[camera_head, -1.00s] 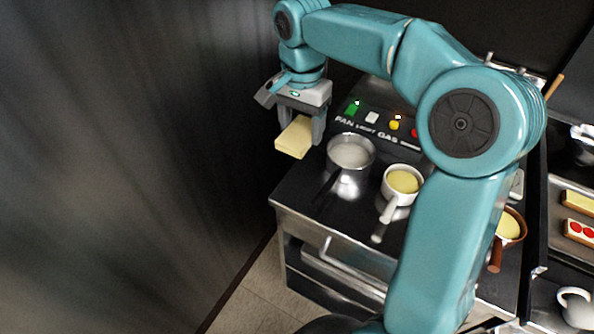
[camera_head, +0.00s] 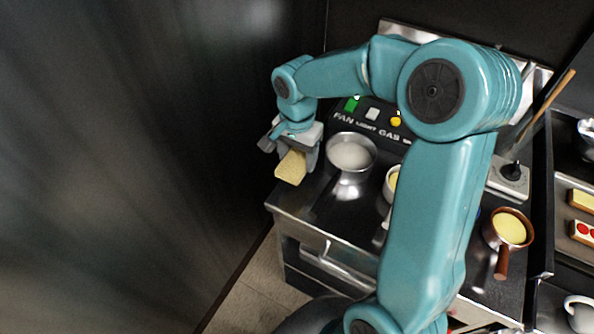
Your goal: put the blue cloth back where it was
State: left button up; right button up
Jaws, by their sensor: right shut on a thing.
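No blue cloth can be made out in the head view. My right gripper (camera_head: 294,162) is at the left end of the dark stove top, pointing down. It is shut on a pale yellow block (camera_head: 291,168), which sticks out between the fingers towards the front. The block is left of the steel pot; whether it touches the stove top I cannot tell. My left gripper is not in view.
A steel pot (camera_head: 351,154) of white liquid stands right of the gripper. A white pan (camera_head: 391,185) is partly hidden behind my arm. A brown pan (camera_head: 509,229) with yellow contents stands at right. A dark wall (camera_head: 150,150) rises at left.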

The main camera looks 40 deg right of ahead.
aim_at(299, 160)
jog(key=shift+s+a+f, duration=0.1)
jog(key=shift+f, duration=0.7)
jog(key=shift+s+f, duration=0.2)
jog(key=shift+f, duration=0.05)
jog(key=f, duration=0.4)
jog(key=shift+w+f, duration=0.25)
jog(key=shift+f, duration=0.05)
jog(key=shift+s+r, duration=0.1)
jog(key=shift+s, duration=0.2)
jog(key=o, duration=1)
jog(key=shift+w+f, duration=0.25)
jog(key=shift+w, duration=0.05)
jog(key=shift+s+r, duration=0.15)
jog(key=shift+s, duration=0.1)
jog(key=shift+w+r+p, duration=0.1)
jog(key=shift+r+p, duration=0.1)
jog(key=shift+p, duration=0.15)
jog(key=shift+w+r, duration=0.15)
jog(key=shift+r, duration=0.2)
notch_tip(299, 160, up, 10)
jog(key=shift+b, duration=0.45)
jog(key=shift+r, duration=0.35)
jog(key=shift+s+r, duration=0.2)
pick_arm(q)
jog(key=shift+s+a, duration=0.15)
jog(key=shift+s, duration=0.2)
